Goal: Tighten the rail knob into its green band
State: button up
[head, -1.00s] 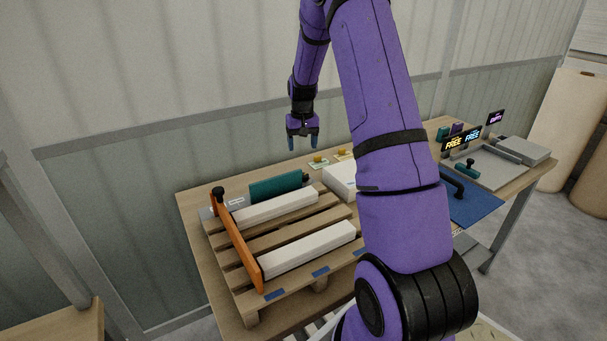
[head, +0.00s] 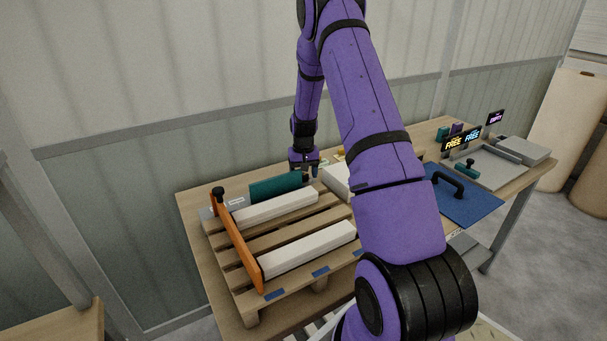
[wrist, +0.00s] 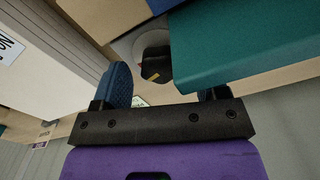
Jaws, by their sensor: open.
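The teal rail (head: 275,187) stands along the back edge of the pallet. It fills the right of the wrist view as a teal block (wrist: 240,45). A black knob with an orange mark (wrist: 155,64) sits in front of a pale round disc, beside the teal block. My gripper (head: 304,168) is low at the right end of the teal rail. In the wrist view my gripper (wrist: 166,88) is open and empty, with the knob beyond the gap between its fingers; the right finger is largely hidden. I cannot make out a green band on the disc.
The pallet (head: 272,237) carries two white bars (head: 306,250) and an orange rail (head: 238,243) with a black knob (head: 218,191). A white box (head: 336,180) stands right of my gripper. A blue mat (head: 462,203) with a black handle lies farther right.

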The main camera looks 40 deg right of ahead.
jog(key=c, duration=0.9)
jog(key=shift+m, duration=3)
jog(key=o, duration=0.9)
